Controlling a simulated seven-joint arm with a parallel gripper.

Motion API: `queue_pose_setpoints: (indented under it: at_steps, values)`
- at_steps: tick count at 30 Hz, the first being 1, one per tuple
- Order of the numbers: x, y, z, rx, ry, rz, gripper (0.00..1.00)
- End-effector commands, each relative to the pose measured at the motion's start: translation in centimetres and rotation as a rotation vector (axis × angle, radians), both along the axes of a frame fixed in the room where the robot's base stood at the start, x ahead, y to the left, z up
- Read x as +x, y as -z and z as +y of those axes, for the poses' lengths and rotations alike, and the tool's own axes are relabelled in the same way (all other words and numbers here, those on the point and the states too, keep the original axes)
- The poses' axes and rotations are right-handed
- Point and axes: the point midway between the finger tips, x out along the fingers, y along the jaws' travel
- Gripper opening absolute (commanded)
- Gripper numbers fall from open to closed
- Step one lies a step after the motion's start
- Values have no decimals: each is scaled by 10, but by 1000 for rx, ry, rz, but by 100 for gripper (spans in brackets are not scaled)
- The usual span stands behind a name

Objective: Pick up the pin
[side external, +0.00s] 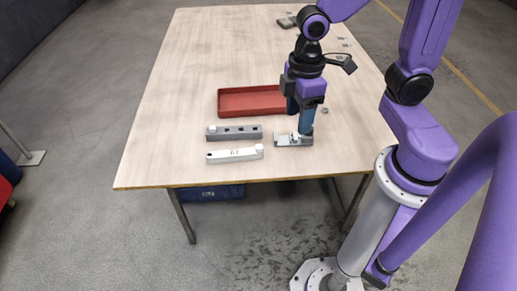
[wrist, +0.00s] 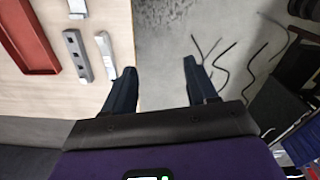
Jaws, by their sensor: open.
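I cannot pick out the pin with certainty in either view. A galvanized bracket or fixture (side external: 293,140) lies on the table near its front edge, with small pale parts on it too small to tell. My gripper (side external: 306,128) points down over the right end of that fixture in the side view, and its blue fingers hide part of it. I cannot tell whether they touch it. In the wrist view my gripper (wrist: 159,66) has its two fingers wide apart with nothing between them; the table edge and grey floor show behind the gap.
A red tray (side external: 222,104) lies behind the fixture. A dark grey bar with holes (side external: 234,133) and a white bar (side external: 228,156) lie left of it; both bars show in the wrist view. A small grey piece (side external: 325,110) lies right of my gripper. The table's left side is clear.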

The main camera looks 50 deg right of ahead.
Motion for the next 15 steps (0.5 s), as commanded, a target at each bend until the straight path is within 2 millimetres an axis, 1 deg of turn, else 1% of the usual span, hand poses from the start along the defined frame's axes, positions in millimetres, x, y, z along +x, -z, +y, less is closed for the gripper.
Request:
queue_pose_setpoints:
  at_steps: [1, 3, 8, 12, 15]
  values:
    - [16, 6, -1, -5, 19, 5, 57]
    - [36, 14, -3, -7, 36, 5, 57]
    - [80, 35, -13, -11, 75, 9, 57]
    - [115, 55, -30, -12, 111, 12, 57]
    - [138, 71, -45, -13, 134, 14, 57]
